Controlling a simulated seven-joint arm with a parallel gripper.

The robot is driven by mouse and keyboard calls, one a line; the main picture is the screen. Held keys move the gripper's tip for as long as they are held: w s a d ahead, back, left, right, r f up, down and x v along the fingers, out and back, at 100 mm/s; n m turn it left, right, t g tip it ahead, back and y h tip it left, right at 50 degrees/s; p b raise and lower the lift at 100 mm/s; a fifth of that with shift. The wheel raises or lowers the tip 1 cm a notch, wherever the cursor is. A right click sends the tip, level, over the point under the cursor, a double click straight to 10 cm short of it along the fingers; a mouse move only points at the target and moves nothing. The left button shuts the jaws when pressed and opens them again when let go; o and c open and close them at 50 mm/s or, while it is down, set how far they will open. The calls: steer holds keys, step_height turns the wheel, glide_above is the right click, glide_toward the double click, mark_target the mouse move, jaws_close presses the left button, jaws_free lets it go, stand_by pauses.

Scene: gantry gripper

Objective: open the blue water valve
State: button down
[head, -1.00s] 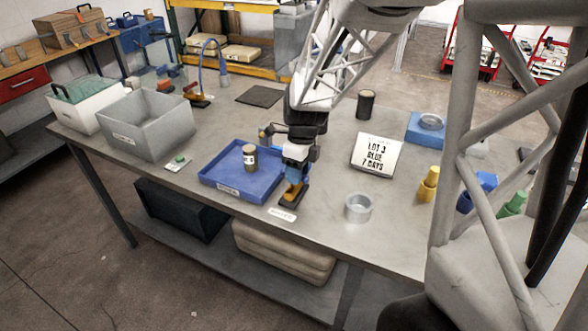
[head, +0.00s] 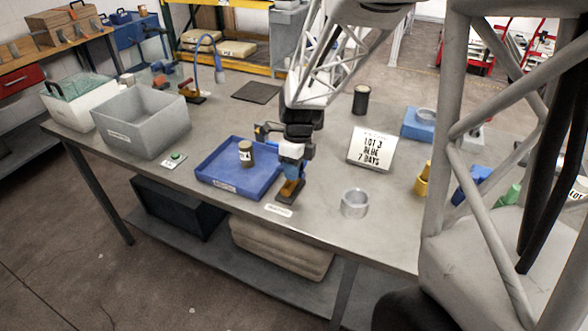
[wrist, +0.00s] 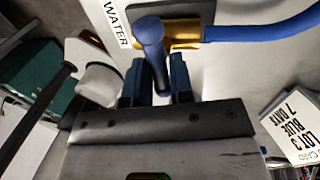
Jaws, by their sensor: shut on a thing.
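The blue water valve shows in the wrist view as a blue lever (wrist: 150,40) over a brass body, with a blue hose (wrist: 265,28) running right. A WATER label (wrist: 116,24) lies beside it. My gripper (wrist: 168,85) is shut on the lever, with a finger on each side of it. In the head view my gripper (head: 291,150) is low over the valve (head: 288,187), right of the blue tray. The wrist and fingers hide much of the valve there. I cannot tell the lever's exact angle to the body.
The blue tray (head: 215,177) holds a brown jar (head: 246,153). A grey bin (head: 140,122) and another hose fitting (head: 192,92) are at left.

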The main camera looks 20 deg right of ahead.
steer(key=shift+n, duration=0.3)
steer(key=n, duration=0.4)
steer(key=shift+w+d+h, duration=0.1)
steer(key=shift+w+h, duration=0.1)
steer(key=shift+h, duration=0.2)
steer(key=n, duration=0.2)
steer(key=n+h, duration=0.1)
steer(key=n, duration=0.1)
steer(key=shift+w+n+g, duration=0.2)
steer(key=shift+n+g, duration=0.1)
steer(key=shift+n, duration=0.1)
steer(key=n, duration=0.4)
steer(key=shift+w+n+h, duration=0.15)
steer(key=shift+n+h, duration=0.15)
steer(key=shift+h, duration=0.1)
steer(key=shift+w+a+r+n+h, duration=0.1)
steer(key=shift+n+h, duration=0.05)
steer(key=shift+n, duration=0.8)
steer(key=shift+w+a+n+h, duration=0.1)
steer(key=shift+n+h, duration=0.05)
steer(key=shift+n, duration=0.8)
steer(key=c, duration=1.1)
jaws_free()
